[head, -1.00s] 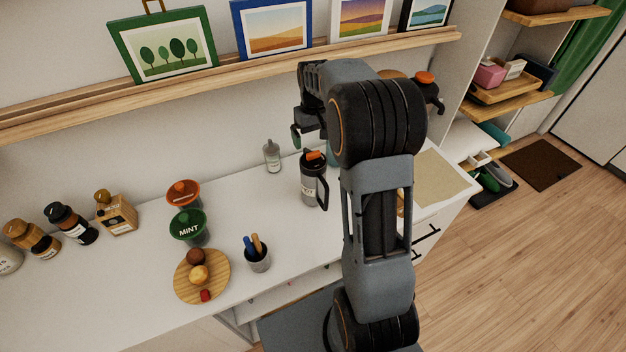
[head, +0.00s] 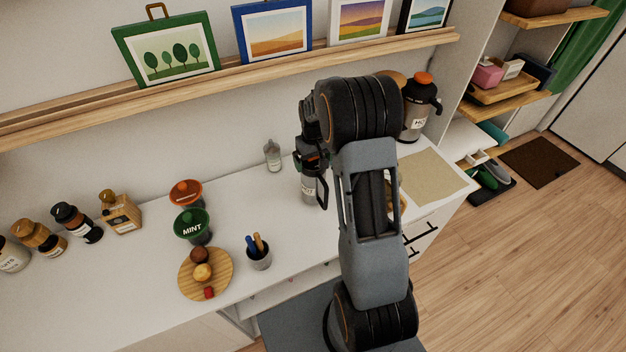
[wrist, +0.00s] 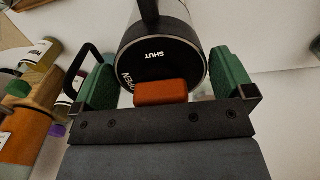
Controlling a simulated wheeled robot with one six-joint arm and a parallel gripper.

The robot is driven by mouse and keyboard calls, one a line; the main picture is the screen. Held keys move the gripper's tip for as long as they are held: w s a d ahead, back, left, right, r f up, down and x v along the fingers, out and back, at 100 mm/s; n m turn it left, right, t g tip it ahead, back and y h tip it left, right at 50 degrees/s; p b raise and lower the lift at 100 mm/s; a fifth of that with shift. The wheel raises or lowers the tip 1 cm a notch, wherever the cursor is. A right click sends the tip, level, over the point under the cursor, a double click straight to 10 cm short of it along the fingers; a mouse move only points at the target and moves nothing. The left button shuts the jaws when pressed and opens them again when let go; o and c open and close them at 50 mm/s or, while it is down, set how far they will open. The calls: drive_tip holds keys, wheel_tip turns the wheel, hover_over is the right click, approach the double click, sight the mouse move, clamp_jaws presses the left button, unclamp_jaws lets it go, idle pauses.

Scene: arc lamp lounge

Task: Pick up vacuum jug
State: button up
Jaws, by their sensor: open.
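The vacuum jug (head: 309,192) has a grey body and a dark handle on its right side. It stands upright on the white counter, its top hidden by my gripper. In the wrist view its round black lid (wrist: 165,52), marked SHUT, faces the camera, with an orange tab (wrist: 161,92) at the near edge. My gripper (wrist: 163,66) is open, with a green finger on either side of the lid. I cannot tell whether either finger touches it. In the head view my gripper (head: 308,155) is at the jug's top, partly hidden by my arm.
A small clear bottle (head: 273,156) stands left of the jug. A pen cup (head: 258,259), a round wooden board (head: 188,284) and a green MINT tub (head: 191,228) stand nearer. A larger orange-topped flask (head: 415,122) stands behind right. The picture ledge (head: 250,75) runs above.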

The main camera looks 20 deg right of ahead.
drive_tip(key=shift+c, duration=0.4)
drive_tip(key=c, duration=1.3)
drive_tip(key=shift+w+r, duration=0.1)
drive_tip(key=shift+r, duration=0.05)
drive_tip(key=shift+c, duration=0.9)
drive_tip(key=shift+r, duration=0.1)
